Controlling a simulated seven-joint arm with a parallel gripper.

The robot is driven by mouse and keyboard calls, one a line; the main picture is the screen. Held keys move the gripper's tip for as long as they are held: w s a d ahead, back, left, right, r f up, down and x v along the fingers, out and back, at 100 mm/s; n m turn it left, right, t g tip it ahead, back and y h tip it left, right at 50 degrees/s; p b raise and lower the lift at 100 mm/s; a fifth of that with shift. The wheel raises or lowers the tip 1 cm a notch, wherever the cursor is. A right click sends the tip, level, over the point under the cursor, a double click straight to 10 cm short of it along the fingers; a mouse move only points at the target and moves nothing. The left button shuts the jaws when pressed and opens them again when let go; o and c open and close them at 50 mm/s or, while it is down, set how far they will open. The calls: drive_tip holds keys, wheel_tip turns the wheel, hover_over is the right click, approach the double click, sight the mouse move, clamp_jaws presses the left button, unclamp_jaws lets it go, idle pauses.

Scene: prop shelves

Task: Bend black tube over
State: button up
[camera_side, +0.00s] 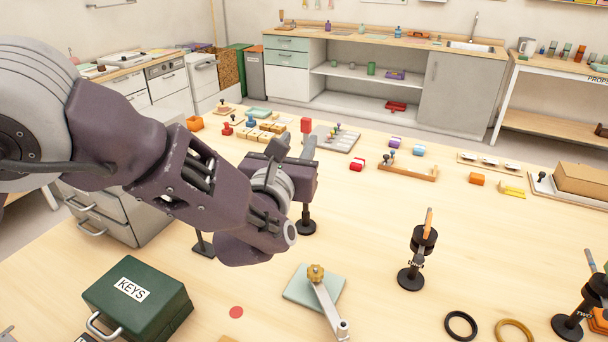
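My gripper (292,147) is at the centre left, above the table, its two fingers pointing away from the camera. The fingers look apart, with no object seen between them. A black upright post on a round base (306,226) stands just below and behind the gripper; its upper part is hidden by the gripper, and I cannot tell whether they touch. A second black upright piece with an orange top (417,258) stands apart at the right of centre. I cannot tell for sure which piece is the black tube.
A green KEYS box (138,297) stands at front left. A pale plate (303,284) with a silver lever (328,308) lies at front centre. Black (460,326) and tan rings (514,331) and a black stand marked TWO (572,325) are at front right. Small props line the far side.

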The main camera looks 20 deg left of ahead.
wheel_tip(320, 180, down, 11)
drive_tip(key=w, duration=0.2)
drive_tip(key=w+a, duration=0.1)
drive_tip(key=w, duration=0.4)
drive_tip(key=shift+a, duration=0.25)
clamp_jaws()
idle(0.7)
